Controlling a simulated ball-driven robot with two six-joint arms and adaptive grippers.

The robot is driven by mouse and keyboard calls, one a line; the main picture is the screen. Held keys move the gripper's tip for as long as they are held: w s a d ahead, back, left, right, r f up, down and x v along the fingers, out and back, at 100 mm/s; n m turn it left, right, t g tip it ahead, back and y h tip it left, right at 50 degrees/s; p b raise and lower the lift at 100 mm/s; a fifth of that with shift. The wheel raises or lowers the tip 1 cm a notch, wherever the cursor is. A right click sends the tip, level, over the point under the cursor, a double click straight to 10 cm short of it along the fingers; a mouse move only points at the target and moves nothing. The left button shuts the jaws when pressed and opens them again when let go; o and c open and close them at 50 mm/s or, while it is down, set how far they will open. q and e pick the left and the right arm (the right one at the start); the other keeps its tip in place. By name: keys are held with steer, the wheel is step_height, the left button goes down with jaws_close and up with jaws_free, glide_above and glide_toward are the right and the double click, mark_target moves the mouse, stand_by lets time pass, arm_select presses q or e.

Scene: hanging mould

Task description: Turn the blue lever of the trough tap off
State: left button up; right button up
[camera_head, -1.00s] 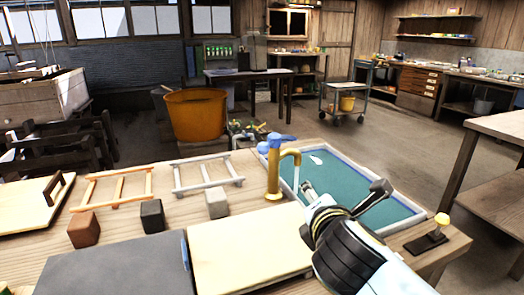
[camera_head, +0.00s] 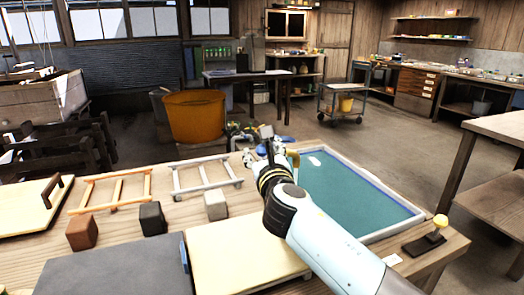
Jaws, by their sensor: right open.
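The trough tap (camera_head: 294,158) is brass-coloured and stands at the left edge of the trough (camera_head: 403,230). Only its curved spout shows clearly; my right gripper hides the body. The blue lever (camera_head: 260,146) is mostly hidden behind the gripper, with only small blue parts showing around the fingers. My right gripper (camera_head: 262,147) is open, with its fingers up at the top of the tap around the lever area. Whether they touch the lever cannot be told. My left gripper is not in view.
A pale board (camera_head: 235,257) and a grey slab (camera_head: 115,266) lie in front. Small blocks and two wooden frames lie to the left. An orange tub (camera_head: 195,117) stands behind the bench. A yellow-knobbed switch (camera_head: 435,235) sits at the bench's right corner.

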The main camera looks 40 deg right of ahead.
steer(key=shift+w+d, duration=0.25)
steer(key=shift+w, duration=0.25)
steer(key=shift+c, duration=0.2)
steer(key=shift+s, duration=0.1)
jaws_close()
